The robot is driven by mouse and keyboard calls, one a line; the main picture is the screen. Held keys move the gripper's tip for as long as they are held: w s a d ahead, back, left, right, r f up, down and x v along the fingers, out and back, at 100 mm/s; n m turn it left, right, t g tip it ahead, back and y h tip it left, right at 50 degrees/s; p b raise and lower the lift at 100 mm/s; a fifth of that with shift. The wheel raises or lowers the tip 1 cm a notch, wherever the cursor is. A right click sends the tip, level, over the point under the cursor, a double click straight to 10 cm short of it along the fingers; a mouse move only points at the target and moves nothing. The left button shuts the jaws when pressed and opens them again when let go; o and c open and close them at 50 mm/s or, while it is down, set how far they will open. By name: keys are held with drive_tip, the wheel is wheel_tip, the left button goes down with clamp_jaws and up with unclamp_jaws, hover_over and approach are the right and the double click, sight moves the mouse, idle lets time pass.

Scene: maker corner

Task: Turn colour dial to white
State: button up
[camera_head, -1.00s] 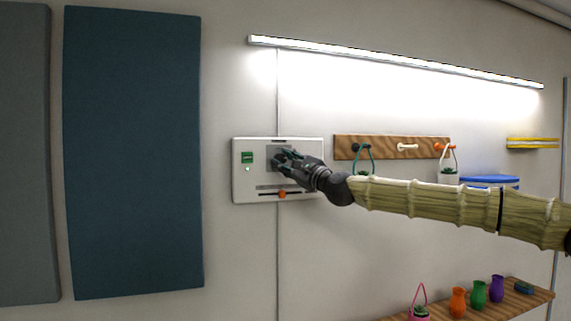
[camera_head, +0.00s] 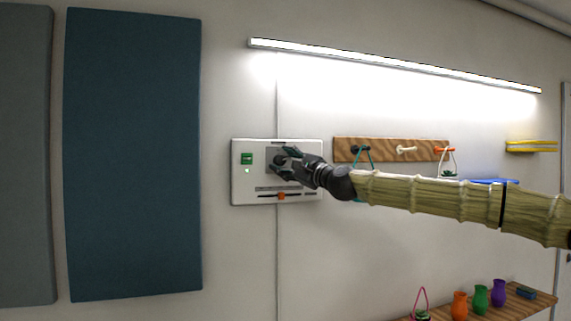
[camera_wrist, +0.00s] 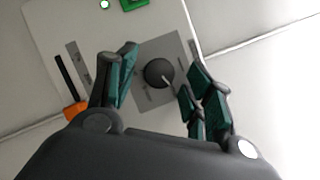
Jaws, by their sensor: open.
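The colour dial (camera_wrist: 159,73) is a round dark knob with a pale pointer line, on a grey square plate in the wrist view. The plate is part of a white wall panel (camera_head: 241,188). My gripper (camera_wrist: 158,82) is open, with one finger on each side of the dial and visible gaps to it. In the head view my gripper (camera_head: 284,163) is in front of the panel and partly covers the dial. Labels around the dial are too small to read.
The panel also carries a green switch (camera_head: 247,158) and an orange slider (camera_head: 281,195). To the right is a wooden peg rail (camera_head: 380,143) with hanging items. A shelf (camera_head: 519,303) with several small vases is at lower right. A lit lamp bar (camera_head: 390,65) runs above.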

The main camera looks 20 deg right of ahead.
drive_tip(key=v, duration=1.2)
idle(0.5)
